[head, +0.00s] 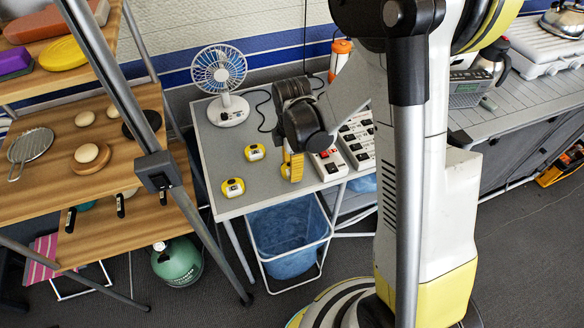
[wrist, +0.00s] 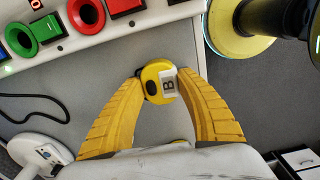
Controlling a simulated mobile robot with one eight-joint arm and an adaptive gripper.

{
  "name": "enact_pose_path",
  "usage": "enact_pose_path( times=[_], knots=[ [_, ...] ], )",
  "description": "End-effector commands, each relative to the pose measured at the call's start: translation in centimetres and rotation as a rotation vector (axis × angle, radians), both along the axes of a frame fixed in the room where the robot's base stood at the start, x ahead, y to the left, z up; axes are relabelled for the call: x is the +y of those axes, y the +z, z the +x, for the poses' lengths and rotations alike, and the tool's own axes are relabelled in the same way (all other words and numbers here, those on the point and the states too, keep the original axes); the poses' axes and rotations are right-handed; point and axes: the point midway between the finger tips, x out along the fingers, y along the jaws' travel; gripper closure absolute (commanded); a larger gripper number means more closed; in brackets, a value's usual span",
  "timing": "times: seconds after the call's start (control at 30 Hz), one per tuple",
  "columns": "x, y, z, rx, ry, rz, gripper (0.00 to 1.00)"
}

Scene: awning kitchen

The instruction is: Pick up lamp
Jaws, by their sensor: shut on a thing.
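A small round yellow lamp (wrist: 154,76) with a dark button and a white label reading "B" is between my fingertips in the wrist view. My gripper (wrist: 163,84) is shut on it, with one yellow ribbed finger on each side. In the head view my gripper (head: 292,166) is low over the grey table's front part, and its held lamp is hidden by the fingers. I cannot tell whether the lamp touches the table. Two similar yellow-and-white pieces, one farther back (head: 255,152) and one at the front left (head: 232,187), lie on the table.
White button boxes (head: 328,162) stand right beside my gripper. A white fan (head: 222,82) with a cable stands at the back of the table (head: 207,146). A blue bin (head: 290,240) is below. Wooden shelves (head: 60,150) stand left; an orange-white lantern (head: 341,52) is behind.

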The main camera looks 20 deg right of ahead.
Motion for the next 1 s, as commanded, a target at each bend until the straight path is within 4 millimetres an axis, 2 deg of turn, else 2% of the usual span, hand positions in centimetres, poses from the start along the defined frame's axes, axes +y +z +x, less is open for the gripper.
enact_pose_path(
  times=[0.17, 0.3, 0.7, 0.83, 1.0],
  knots=[
    [0.0, 1.8, 0.0, -0.001, 0.0, 0.0, 0.85],
    [0.0, 4.5, 0.0, -0.001, 0.0, -0.001, 0.85],
    [-8.8, 9.5, 1.6, -0.001, -0.004, -0.001, 0.85],
    [-10.5, 10.4, 2.0, -0.001, -0.002, -0.001, 0.85],
    [-11.4, 10.9, 2.2, -0.001, 0.0, -0.001, 0.85]
  ],
)
